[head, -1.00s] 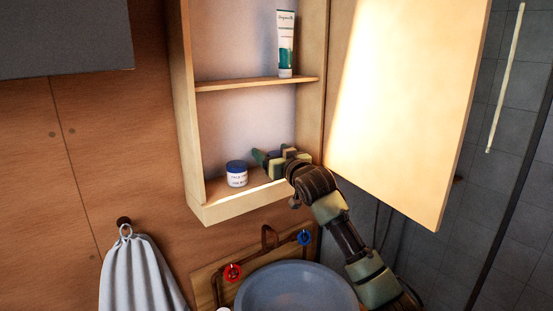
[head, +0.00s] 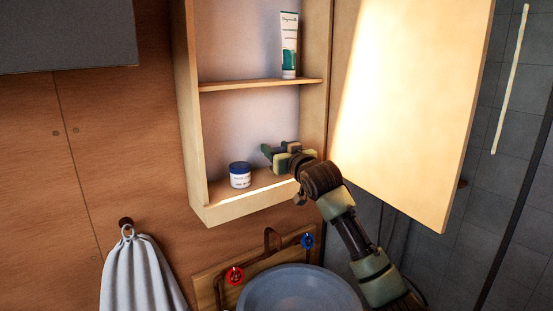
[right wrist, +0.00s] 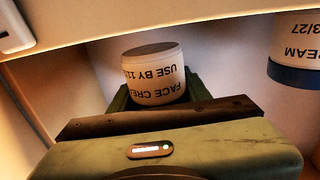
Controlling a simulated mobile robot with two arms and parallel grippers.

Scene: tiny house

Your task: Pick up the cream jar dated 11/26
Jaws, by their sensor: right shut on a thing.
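My right gripper (head: 272,155) is inside the open wall cabinet, above its bottom shelf. It is shut on a white cream jar, which its fingers mostly hide in the head view. The right wrist view shows this held jar (right wrist: 153,85) with upside-down print reading "FACE CRE" and "USE BY 11", the rest of the date being out of sight. Its dark round end face shows. A second white jar with a blue lid (head: 240,175) stands on the bottom shelf, left of the gripper. In the right wrist view this second jar (right wrist: 300,50) shows "3/27". My left gripper is not in view.
The cabinet's left wall (head: 187,110) and middle shelf (head: 262,84) bound the space around the gripper. A tube (head: 289,45) stands on the middle shelf. The open door (head: 410,110) is on the right. A basin (head: 300,290) and towel (head: 140,275) are below.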

